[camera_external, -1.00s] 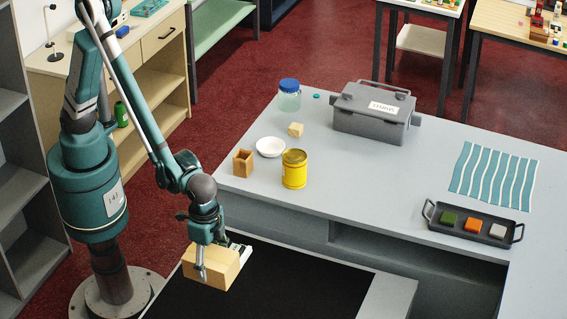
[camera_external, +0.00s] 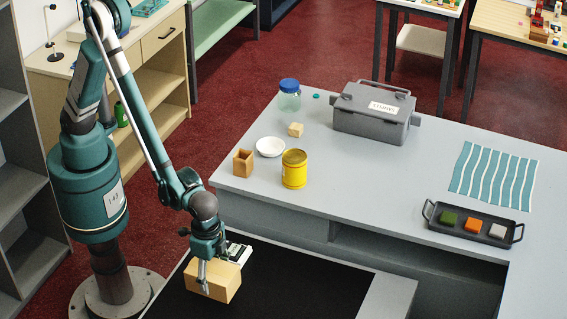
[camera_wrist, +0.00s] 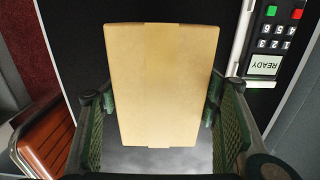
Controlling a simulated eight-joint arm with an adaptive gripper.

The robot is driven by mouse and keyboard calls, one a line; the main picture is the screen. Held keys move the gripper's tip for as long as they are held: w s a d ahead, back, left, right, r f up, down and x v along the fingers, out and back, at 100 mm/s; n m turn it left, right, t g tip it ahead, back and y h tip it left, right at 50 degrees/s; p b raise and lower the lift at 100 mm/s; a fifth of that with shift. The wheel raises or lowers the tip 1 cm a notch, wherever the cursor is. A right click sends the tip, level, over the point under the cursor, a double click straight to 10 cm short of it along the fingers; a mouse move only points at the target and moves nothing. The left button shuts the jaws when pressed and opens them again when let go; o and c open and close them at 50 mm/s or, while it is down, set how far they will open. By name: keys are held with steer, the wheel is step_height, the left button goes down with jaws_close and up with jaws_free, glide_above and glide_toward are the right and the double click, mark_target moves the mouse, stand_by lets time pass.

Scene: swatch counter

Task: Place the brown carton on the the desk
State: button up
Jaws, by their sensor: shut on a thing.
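The brown carton (camera_external: 219,284) is a plain tan box at the lower left of the external view, over the black surface. It fills the middle of the wrist view (camera_wrist: 160,85). My gripper (camera_external: 212,266) is shut on the carton, with one green padded finger on each side of it in the wrist view (camera_wrist: 160,120). I cannot tell whether the carton touches the black surface below. A wooden desk (camera_external: 150,48) with a drawer stands at the back left. The large grey counter (camera_external: 370,185) spans the right.
The black surface (camera_external: 300,285) has a keypad panel reading READY (camera_wrist: 265,65) beside the carton. On the counter are a yellow can (camera_external: 294,172), white bowl (camera_external: 270,147), small wooden box (camera_external: 243,163), jar (camera_external: 289,98), grey case (camera_external: 375,115) and black tray (camera_external: 485,238). The counter's middle is clear.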

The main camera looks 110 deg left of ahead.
steer(key=shift+f, duration=1.85)
steer(key=shift+f+b, duration=0.2)
steer(key=shift+b, duration=0.1)
steer(key=o, duration=1)
steer(key=shift+o, duration=0.2)
steer(key=shift+r, duration=0.25)
steer(key=shift+r+p, duration=0.55)
steer(key=shift+r, duration=5.4)
